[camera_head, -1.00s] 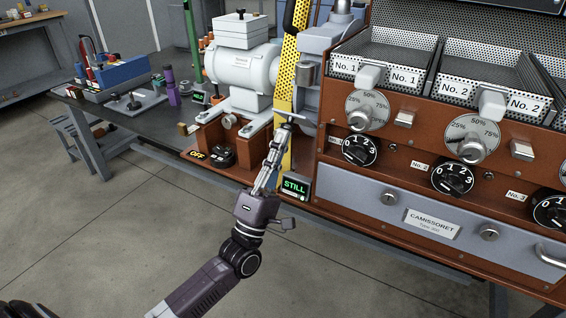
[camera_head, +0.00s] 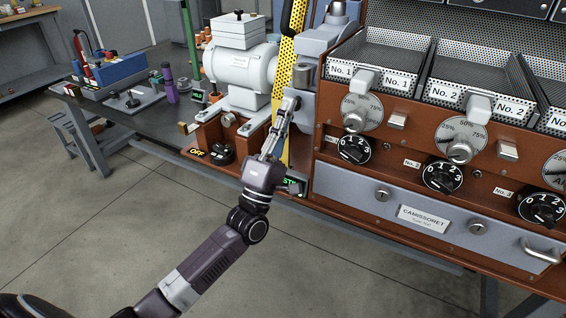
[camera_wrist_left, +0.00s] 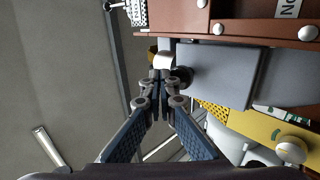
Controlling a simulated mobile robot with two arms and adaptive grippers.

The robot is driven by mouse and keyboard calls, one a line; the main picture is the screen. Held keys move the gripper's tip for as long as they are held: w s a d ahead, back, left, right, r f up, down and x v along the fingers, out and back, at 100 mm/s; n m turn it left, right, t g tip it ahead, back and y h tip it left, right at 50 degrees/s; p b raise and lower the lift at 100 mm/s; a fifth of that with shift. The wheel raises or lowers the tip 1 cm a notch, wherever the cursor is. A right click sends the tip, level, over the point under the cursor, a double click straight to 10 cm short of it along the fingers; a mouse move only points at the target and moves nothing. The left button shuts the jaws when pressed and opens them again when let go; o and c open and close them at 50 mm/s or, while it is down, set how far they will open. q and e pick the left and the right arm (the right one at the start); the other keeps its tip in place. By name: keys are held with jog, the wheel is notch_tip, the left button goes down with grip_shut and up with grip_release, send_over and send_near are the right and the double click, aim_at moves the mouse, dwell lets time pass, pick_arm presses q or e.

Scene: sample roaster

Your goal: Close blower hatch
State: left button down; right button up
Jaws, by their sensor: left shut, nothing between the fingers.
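My left gripper (camera_head: 286,106) is shut and empty, its fingers pointing up in front of the roaster's left end. A flat grey plate (camera_head: 302,112), which looks like the blower hatch, stands right by the fingertips, beside the brown roaster body. In the left wrist view this plate (camera_wrist_left: 222,72) lies just right of the closed fingertips (camera_wrist_left: 163,78). A pale rounded tab (camera_wrist_left: 165,61) shows just beyond the tips; I cannot tell whether they touch it. The hatch's opening and its closed position are hidden. My right gripper is not in view.
A green-lit display (camera_head: 292,184) is partly hidden by my left gripper. A yellow perforated belt guard (camera_head: 287,62) and a grey motor (camera_head: 238,72) stand left of the roaster. A black switch (camera_head: 222,154) sits at the front edge. Open floor (camera_head: 130,215) lies in front.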

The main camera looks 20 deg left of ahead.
pick_arm(q)
jog(key=shift+x, duration=0.95)
jog(key=shift+w+f, duration=0.1)
jog(key=shift+w, duration=0.05)
